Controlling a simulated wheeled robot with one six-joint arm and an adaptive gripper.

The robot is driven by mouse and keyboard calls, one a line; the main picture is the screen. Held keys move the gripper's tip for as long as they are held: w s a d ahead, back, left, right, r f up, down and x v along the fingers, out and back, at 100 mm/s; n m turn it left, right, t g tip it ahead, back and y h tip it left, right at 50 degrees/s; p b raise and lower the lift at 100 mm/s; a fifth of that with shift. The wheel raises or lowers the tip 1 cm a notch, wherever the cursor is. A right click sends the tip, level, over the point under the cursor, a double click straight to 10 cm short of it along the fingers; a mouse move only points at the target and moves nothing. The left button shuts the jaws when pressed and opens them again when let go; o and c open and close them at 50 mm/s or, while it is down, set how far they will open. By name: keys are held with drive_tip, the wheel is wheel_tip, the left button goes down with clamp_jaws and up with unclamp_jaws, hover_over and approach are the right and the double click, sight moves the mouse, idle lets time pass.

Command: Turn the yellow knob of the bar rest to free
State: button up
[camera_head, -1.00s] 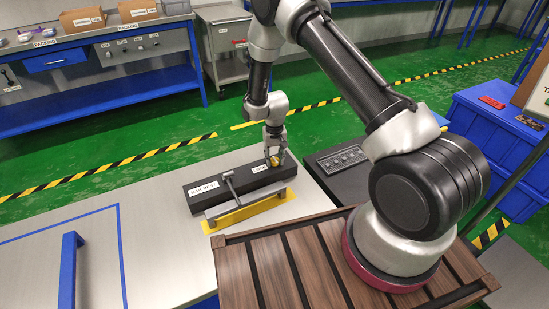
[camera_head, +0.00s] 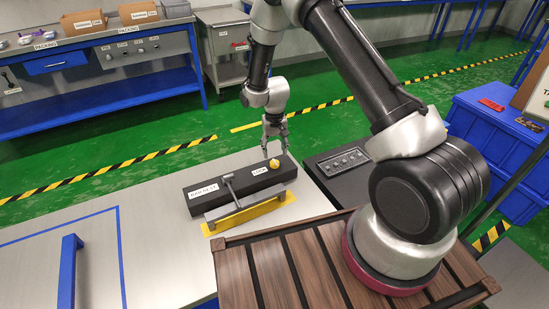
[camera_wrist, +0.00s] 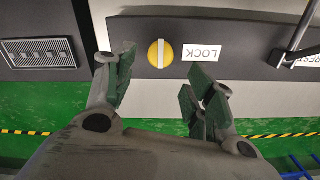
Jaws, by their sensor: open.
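The yellow knob (camera_head: 274,163) sits on top of the black bar rest (camera_head: 207,200), near its right end. In the wrist view the round knob (camera_wrist: 160,54) has a pale stripe running across the box's long side, not toward the white LOCK label (camera_wrist: 201,52) beside it. A FREE label is not visible. My gripper (camera_head: 275,147) is open and empty above the knob, apart from it. In the wrist view its fingers (camera_wrist: 163,76) stand either side of the knob and slightly below it in the picture.
A dark panel with several switches (camera_head: 343,159) is close on the right. A blue bracket (camera_head: 68,270) stands on the table at left.

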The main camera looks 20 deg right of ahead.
sight(274, 161)
wheel_tip(274, 161, up, 6)
idle(0.5)
